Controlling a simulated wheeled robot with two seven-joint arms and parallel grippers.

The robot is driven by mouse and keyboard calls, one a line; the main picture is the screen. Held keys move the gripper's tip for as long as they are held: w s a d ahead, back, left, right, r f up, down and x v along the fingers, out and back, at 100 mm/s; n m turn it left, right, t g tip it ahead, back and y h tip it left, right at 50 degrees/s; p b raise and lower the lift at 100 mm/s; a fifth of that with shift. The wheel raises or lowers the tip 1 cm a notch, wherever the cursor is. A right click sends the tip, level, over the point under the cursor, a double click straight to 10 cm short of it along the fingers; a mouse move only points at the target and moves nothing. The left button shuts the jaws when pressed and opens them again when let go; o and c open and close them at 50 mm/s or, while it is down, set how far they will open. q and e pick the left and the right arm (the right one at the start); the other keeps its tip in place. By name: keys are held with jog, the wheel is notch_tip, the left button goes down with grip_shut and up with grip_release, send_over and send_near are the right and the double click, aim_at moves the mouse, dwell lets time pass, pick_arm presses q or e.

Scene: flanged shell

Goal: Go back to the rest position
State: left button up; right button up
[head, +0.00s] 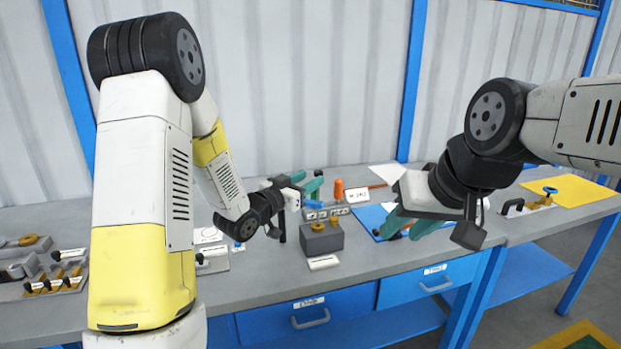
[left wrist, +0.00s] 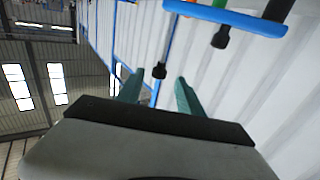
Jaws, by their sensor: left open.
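My left gripper (head: 310,187) is in the air above the middle of the workbench, near the back wall. Its two green fingers also show in the left wrist view (left wrist: 155,90), spread apart with nothing between them. My right gripper (head: 412,226) hangs low over the blue mat (head: 369,217) on the bench. Its green fingers look apart, and I see nothing held. A grey block (head: 322,241) with small yellow-brown parts on top stands below and right of my left gripper. What my left arm covers on the bench is hidden.
The grey workbench (head: 262,282) has blue drawers below. A tray of small parts (head: 55,278) is at the left, an orange-handled tool (head: 338,189) at the back, a yellow sheet (head: 575,190) at the right. In the left wrist view, a blue bar with dark-tipped tools (left wrist: 228,18) is near the fingers.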

pick_arm(q)
jog(key=s+a+r+n+g+y, duration=0.2)
jog(key=s+a+r+y, duration=0.2)
jog(key=s+a, duration=0.15)
jog(key=s+a+r+n+g+y, duration=0.1)
jog(key=s+a+r+n+y, duration=0.25)
jog(key=a, duration=0.25)
jog(key=s+g, duration=0.5)
jog(key=s, duration=1.7)
jog(key=shift+s+a+f+n+g+y, duration=0.15)
jog(key=shift+s+f+n+g+y, duration=0.1)
jog(key=shift+f+n+g+y, duration=0.15)
